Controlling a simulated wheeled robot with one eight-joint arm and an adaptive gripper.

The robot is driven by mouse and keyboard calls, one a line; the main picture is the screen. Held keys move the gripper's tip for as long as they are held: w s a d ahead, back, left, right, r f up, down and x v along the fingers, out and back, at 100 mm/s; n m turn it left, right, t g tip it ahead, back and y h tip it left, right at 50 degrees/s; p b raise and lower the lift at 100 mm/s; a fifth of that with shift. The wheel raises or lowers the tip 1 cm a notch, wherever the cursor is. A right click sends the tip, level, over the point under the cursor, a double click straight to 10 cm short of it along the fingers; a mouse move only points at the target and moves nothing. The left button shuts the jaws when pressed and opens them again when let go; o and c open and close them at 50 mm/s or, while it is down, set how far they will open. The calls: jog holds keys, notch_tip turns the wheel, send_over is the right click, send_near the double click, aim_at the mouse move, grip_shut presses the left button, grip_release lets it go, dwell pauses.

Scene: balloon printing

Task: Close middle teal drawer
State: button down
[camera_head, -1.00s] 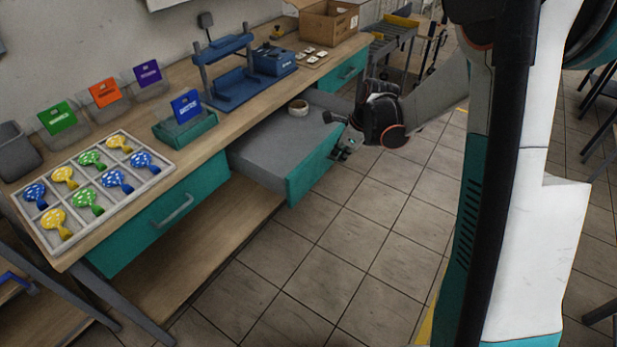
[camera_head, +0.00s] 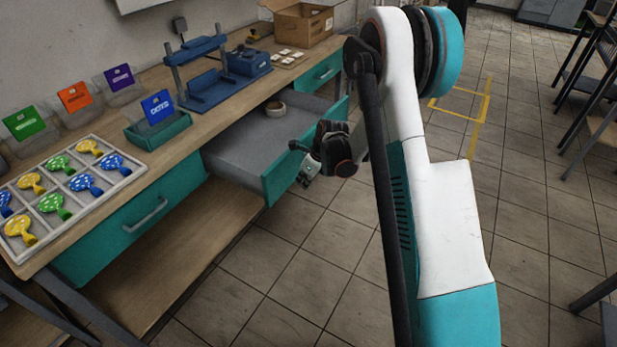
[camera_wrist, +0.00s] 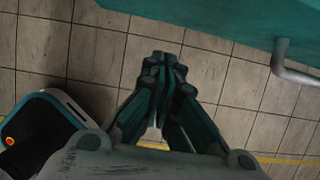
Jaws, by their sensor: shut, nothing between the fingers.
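The middle teal drawer (camera_head: 275,184) stands pulled out from under the wooden workbench, its grey inside showing. A beige ring like a tape roll (camera_head: 275,108) lies at its back. My gripper (camera_head: 306,180) is low in front of the drawer front, on its outer side. In the wrist view my gripper (camera_wrist: 166,62) has its fingers together and empty, pointing past the floor tiles. A teal front (camera_wrist: 200,14) with a grey bar handle (camera_wrist: 290,64) shows at the upper right there, apart from the fingers. My wrist hides part of the drawer front in the head view.
A shut teal drawer (camera_head: 115,232) is at the left and another (camera_head: 318,76) at the far right. The bench top (camera_head: 160,168) carries a balloon tray (camera_head: 132,178), bins, a blue press (camera_head: 215,88) and a cardboard box (camera_head: 298,25). The tiled floor (camera_head: 285,270) in front is clear.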

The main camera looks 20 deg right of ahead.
jog(key=shift+w+a+f+b, duration=0.1)
jog(key=shift+w+a+b, duration=0.2)
jog(key=shift+w+a, duration=0.45)
jog(key=shift+w+a+b, duration=0.3)
jog(key=shift+w+a, duration=0.2)
jog(key=shift+w, duration=0.4)
